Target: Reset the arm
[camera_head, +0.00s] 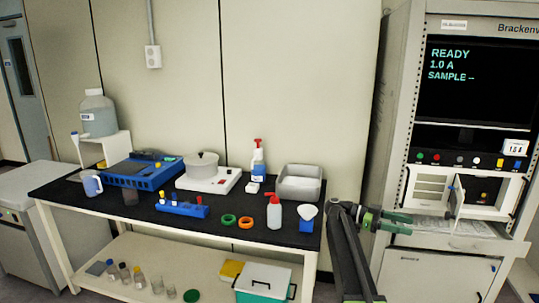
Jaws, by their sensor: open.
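My arm (350,245) rises from the bottom of the view, right of the bench, and bends at its top toward the right. My gripper (402,224) points right, its green fingers apart. It is open, and I see nothing between the fingers.
The cabinet's screen (480,80) reads READY. A small white door (457,195) stands ajar above the shelf. The black bench (150,215) holds a metal tray (300,183), a white wash bottle (274,213), a blue rack (182,209) and other labware. A teal box (262,284) sits below.

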